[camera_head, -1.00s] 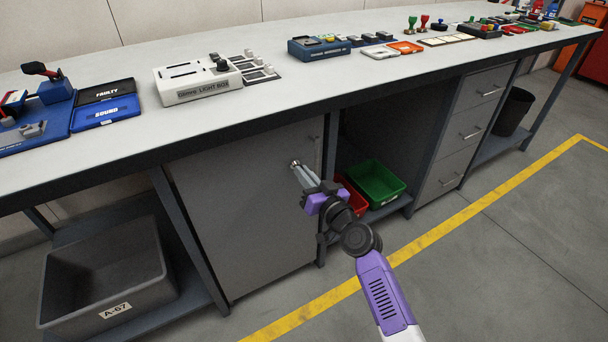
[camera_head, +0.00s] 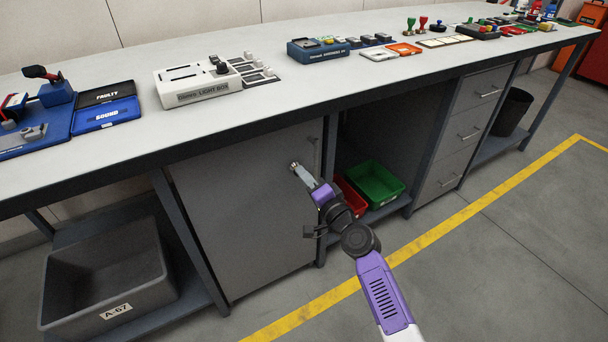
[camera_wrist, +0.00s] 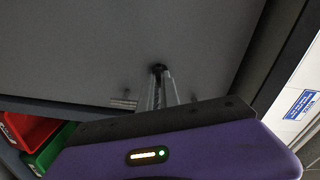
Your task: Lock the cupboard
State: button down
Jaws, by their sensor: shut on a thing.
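The grey cupboard door (camera_head: 240,210) is shut flat under the workbench and has a thin bar handle (camera_head: 315,155) near its right edge. A small round lock (camera_head: 293,164) sits high on the door, left of the handle. My gripper (camera_head: 299,171) reaches the lock, its fingers closed on a small piece there, seemingly the key. The fingertips largely hide this piece. In the wrist view the fingers meet the door at a dark round spot (camera_wrist: 158,68); the key's shape and turn cannot be made out.
An open bay right of the door holds a green bin (camera_head: 376,184) and a red bin (camera_head: 350,196). A grey crate (camera_head: 105,275) stands on the left shelf. The bench top (camera_head: 300,85) overhangs the door. Floor in front is clear.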

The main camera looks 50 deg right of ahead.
jog(key=shift+f+m+p, duration=0.1)
jog(key=shift+m+p, duration=0.2)
jog(key=shift+m, duration=1.7)
jog(key=c, duration=1.6)
grip_release()
jog(key=shift+v, duration=3.95)
